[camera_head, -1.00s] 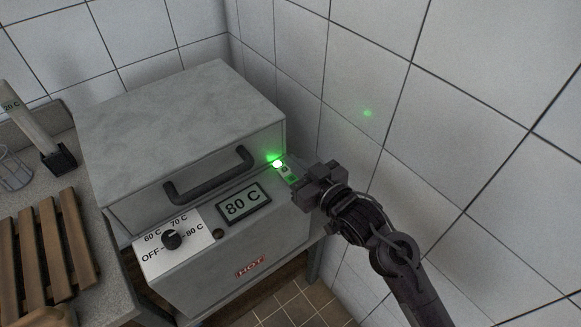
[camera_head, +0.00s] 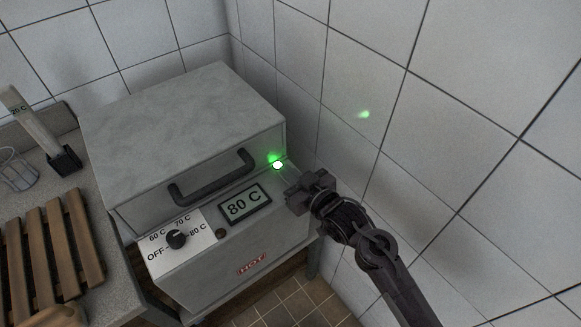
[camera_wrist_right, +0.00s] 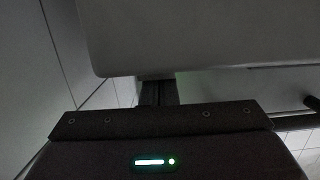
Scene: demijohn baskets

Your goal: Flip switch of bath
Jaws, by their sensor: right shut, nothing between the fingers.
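The bath (camera_head: 180,115) is a grey box with a closed lid, a dark bar handle (camera_head: 212,178) and a display (camera_head: 243,204) reading 80 C. A green lamp (camera_head: 277,165) glows at the right end of its front ledge. The switch beside the lamp is hidden behind my right gripper (camera_head: 293,194). My right gripper is shut and empty, over the right end of the panel; I cannot tell whether it touches the switch. In the right wrist view the shut fingers (camera_wrist_right: 157,92) point at the grey bath body (camera_wrist_right: 200,35). My left gripper is not in view.
A dial (camera_head: 176,239) marked OFF to 80 C is on the panel's left. A wooden slatted rack (camera_head: 55,245) and a thermometer in a dark stand (camera_head: 64,160) are on the left counter. A tiled wall (camera_head: 440,130) stands close on the right.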

